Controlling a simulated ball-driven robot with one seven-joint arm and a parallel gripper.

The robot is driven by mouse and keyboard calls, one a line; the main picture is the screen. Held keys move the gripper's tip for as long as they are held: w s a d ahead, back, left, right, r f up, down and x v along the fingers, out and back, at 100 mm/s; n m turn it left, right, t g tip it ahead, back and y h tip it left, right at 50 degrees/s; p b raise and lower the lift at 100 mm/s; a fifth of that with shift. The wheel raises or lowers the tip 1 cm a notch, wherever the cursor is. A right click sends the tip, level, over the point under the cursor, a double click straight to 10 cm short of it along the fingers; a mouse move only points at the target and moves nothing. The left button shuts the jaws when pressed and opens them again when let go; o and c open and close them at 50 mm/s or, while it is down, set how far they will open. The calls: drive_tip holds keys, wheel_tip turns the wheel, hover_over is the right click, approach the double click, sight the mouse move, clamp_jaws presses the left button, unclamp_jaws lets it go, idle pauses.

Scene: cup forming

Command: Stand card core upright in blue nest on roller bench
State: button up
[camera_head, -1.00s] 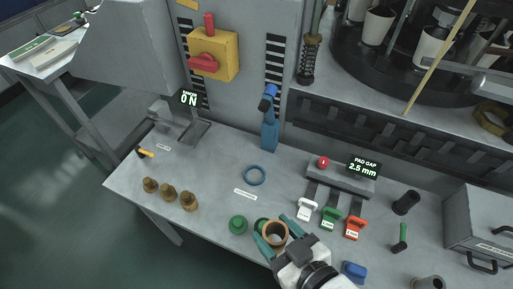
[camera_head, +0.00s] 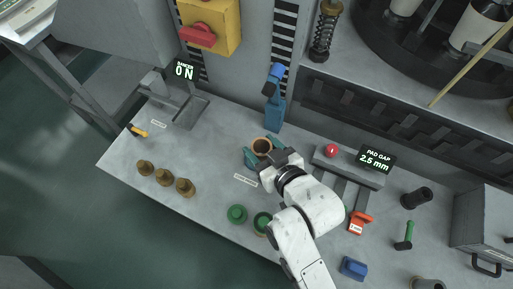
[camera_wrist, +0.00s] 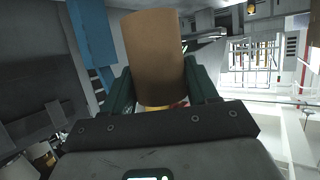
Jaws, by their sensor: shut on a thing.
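The card core (camera_head: 262,146) is a short brown tube, its open dark end facing up in the head view. My gripper (camera_head: 264,151) is shut on it, with a teal finger on either side. In the wrist view the core (camera_wrist: 155,57) stands between the fingers and looks slightly tilted. The blue nest is not visible now; the core and my gripper cover the bench spot behind the small label (camera_head: 245,180). I cannot tell whether the core touches the nest or hangs above it.
The grey roller bench (camera_head: 215,150) has free room to the left. Several brass weights (camera_head: 163,177) stand at front left. Two green round pieces (camera_head: 237,214) are near the front edge. A blue upright tool (camera_head: 274,112) stands behind my gripper. A pad gap stand (camera_head: 350,165) is to the right.

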sight(259, 149)
drive_tip(key=w+f, duration=0.1)
drive_tip(key=w+a+f, duration=0.1)
drive_tip(key=f, duration=0.1)
drive_tip(key=w+f, duration=0.1)
drive_tip(key=f, duration=0.1)
drive_tip(key=shift+w+a, duration=0.15)
drive_tip(key=shift+a, duration=0.15)
drive_tip(key=shift+w+f, duration=0.15)
drive_tip(key=shift+f, duration=1.55)
drive_tip(key=shift+b, duration=0.3)
drive_tip(key=shift+f, duration=0.15)
drive_tip(key=o, duration=1.1)
drive_tip(key=shift+c, duration=0.2)
drive_tip(key=v, duration=1.2)
drive_tip(key=shift+r, duration=0.2)
